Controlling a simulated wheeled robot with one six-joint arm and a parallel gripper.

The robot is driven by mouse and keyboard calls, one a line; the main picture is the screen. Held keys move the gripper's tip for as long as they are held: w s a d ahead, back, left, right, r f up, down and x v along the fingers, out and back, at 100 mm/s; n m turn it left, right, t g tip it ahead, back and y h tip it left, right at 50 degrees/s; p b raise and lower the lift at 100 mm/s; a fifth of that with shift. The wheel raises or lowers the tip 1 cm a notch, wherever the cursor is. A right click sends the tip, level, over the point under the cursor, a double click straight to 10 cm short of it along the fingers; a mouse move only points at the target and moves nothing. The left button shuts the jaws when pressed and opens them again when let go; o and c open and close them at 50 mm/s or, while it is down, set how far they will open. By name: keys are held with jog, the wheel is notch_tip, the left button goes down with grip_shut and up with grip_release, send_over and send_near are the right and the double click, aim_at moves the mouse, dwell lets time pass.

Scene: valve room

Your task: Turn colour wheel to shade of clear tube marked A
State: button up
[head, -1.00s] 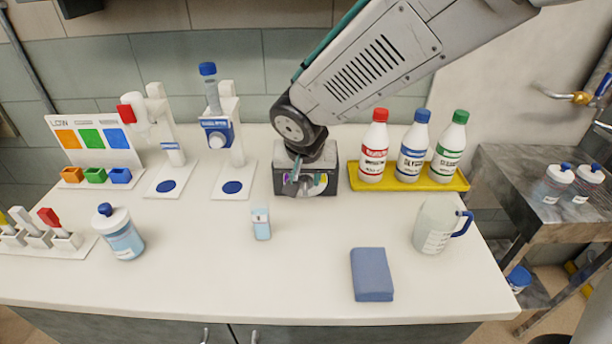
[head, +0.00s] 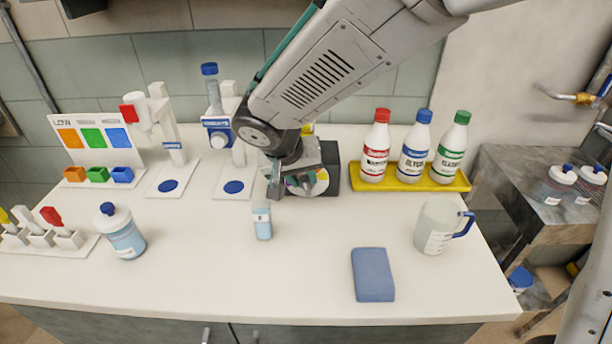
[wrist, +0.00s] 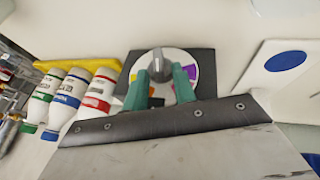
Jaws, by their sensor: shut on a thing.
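The colour wheel (head: 321,183) is a white disc with coloured patches on the front of a dark box (head: 330,172) at the back middle of the counter. It also shows in the wrist view (wrist: 182,62). My gripper (head: 275,190) is at the left part of the wheel in the head view. In the wrist view its green fingers (wrist: 161,78) are closed on the wheel's grey knob (wrist: 157,60). They hide part of the coloured patches. A small clear tube (head: 263,222) with pale blue contents stands upright in front of the box; its label is too small to read.
Red-, blue- and green-capped bottles stand on a yellow tray (head: 447,184) right of the box. A blue block (head: 373,274) and a jug (head: 437,226) are at front right. Two white stands with blue discs (head: 233,187) are to the left. The front middle counter is clear.

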jog(key=h, duration=0.1)
jog(key=a+h, duration=0.1)
jog(key=h, duration=0.1)
jog(key=shift+f+n, duration=0.3)
jog(key=h, duration=0.3)
jog(key=shift+a+f+n, duration=0.35)
jog(key=shift+f+n, duration=0.05)
jog(key=h, duration=0.2)
jog(key=f+n+t+h, duration=0.1)
jog(key=h, duration=0.1)
jog(key=shift+a, duration=0.3)
jog(key=shift+f+n+h, duration=0.3)
jog(key=shift+n+h, duration=0.1)
jog(key=shift+h, duration=0.6)
